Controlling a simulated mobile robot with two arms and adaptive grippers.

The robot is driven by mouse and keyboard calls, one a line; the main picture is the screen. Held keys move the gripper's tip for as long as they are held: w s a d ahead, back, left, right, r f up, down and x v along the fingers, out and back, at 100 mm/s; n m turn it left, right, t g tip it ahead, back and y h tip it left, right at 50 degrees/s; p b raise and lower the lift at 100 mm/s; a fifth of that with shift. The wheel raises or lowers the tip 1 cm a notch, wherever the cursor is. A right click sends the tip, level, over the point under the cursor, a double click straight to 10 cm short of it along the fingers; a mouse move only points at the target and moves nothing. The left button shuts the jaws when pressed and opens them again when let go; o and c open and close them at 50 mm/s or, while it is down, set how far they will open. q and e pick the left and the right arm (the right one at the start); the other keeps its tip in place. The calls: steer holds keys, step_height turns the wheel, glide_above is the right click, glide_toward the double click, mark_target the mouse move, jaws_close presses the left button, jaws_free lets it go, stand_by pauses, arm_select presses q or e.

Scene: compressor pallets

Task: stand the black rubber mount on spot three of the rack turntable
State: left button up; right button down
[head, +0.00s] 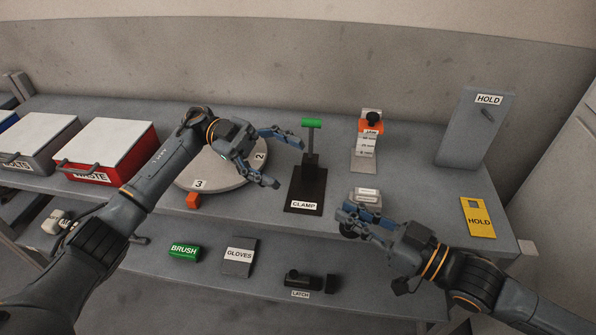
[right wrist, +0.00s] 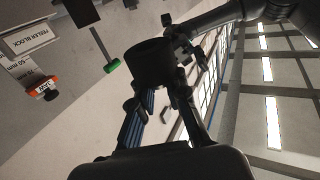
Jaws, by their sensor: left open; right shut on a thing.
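The black rubber mount (right wrist: 150,62) is a dark, short cylinder held between the fingers of my right gripper (right wrist: 160,100). In the head view my right gripper (head: 352,217) is at the bench's front edge, right of the clamp; the mount is small and dark at its fingertips. The round grey turntable (head: 222,184) is left of the clamp. Its label 3 (head: 199,184) is at the front left and label 2 (head: 261,156) at the right; my left arm hides part of the rest. My left gripper (head: 286,160) is open and empty above the turntable's right side.
An orange block (head: 193,200) sits at the turntable's front edge. The clamp (head: 309,185) with a green handle stands between turntable and right gripper. A jaw gauge stand (head: 369,145), HOLD board (head: 472,133) and yellow HOLD tag (head: 477,217) are right. The red waste bin (head: 107,165) is left.

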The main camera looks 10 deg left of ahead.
mark_target(352, 235)
arm_select(q)
steer(key=s+d+f+n+y, duration=0.1)
steer(key=d+f, duration=0.2)
steer(key=d, duration=0.1)
steer(key=s+d+f+n+t+y, duration=0.1)
steer(key=d+f+n+y, duration=0.1)
steer(key=d+f, duration=0.1)
steer(key=d+f+n+t+y, duration=0.1)
steer(key=d+f+n+y, duration=0.1)
steer(key=d, duration=0.3)
steer(key=shift+s+d+f, duration=0.2)
steer(key=shift+f, duration=0.2)
steer(key=shift+s+d+f, duration=0.2)
steer(key=shift+f, duration=0.15)
steer(key=shift+c, duration=0.2)
steer(key=c, duration=1.1)
steer(key=shift+c, duration=1.1)
arm_select(e)
steer(key=c, duration=1.7)
jaws_free()
steer(key=shift+c, duration=0.2)
arm_select(q)
jaws_close()
arm_select(e)
steer(key=o, duration=0.5)
